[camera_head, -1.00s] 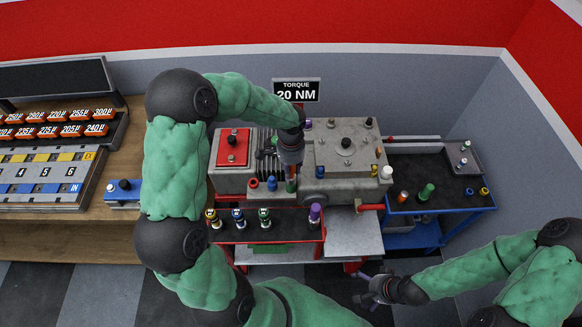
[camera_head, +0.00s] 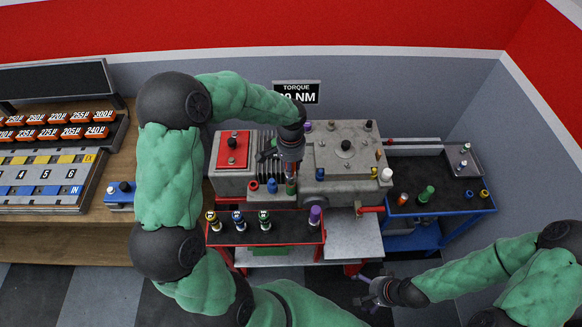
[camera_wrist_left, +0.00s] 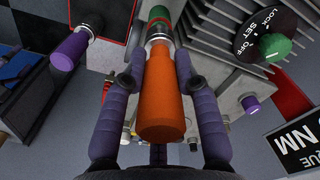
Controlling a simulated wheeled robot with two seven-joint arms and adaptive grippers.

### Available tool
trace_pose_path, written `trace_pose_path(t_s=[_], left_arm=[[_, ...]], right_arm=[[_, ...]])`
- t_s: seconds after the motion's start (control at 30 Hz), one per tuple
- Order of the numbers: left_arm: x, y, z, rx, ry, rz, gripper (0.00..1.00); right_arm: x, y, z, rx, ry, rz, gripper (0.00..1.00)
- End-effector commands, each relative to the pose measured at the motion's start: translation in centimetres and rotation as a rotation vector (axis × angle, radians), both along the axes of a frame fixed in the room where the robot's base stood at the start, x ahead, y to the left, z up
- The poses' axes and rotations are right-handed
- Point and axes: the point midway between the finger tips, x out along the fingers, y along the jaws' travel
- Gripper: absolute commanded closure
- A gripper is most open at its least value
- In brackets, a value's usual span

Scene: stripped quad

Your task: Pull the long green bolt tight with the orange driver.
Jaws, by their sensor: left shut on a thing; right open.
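My left gripper (camera_head: 291,160) is above the front of the grey engine block. It is shut on the orange driver (camera_wrist_left: 162,95), whose handle lies between the purple fingers in the left wrist view. The driver's far end has a metal and black collar. A green cylinder (camera_wrist_left: 159,14), apparently the long green bolt, is in line with that end; whether they touch I cannot tell. In the head view the green bolt (camera_head: 291,188) stands directly below my left gripper on the front ledge. My right gripper (camera_head: 360,290) is open and empty, low in front of the carts.
A red-edged cart (camera_head: 285,236) holds several banded pieces and a purple one (camera_head: 315,214). A blue cart (camera_head: 452,205) at right carries a green-topped piece (camera_head: 427,193) and small parts. A dial (camera_wrist_left: 266,36) and cooling fins are close beside the driver. A torque sign (camera_head: 298,91) stands behind.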

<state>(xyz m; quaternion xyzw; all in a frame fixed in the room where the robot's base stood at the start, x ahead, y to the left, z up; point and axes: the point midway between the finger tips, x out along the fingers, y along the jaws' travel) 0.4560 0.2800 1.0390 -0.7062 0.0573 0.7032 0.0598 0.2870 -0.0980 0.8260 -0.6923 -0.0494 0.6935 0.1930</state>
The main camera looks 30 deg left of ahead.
Motion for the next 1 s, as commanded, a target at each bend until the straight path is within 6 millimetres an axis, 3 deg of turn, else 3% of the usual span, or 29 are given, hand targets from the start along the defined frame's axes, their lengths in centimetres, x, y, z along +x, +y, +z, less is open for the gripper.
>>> trace_pose_path(t_s=[0.8, 1.0], left_arm=[[0.1, 0.0, -0.1, 0.000, -0.003, 0.536, 1.00], [0.1, 0.0, 0.1, 0.001, -0.001, 0.571, 1.00]], right_arm=[[0.0, 0.0, -3.4, 0.000, 0.000, 0.000, 0.00], [0.0, 0.0, -3.4, 0.000, 0.000, 0.000, 0.00]])
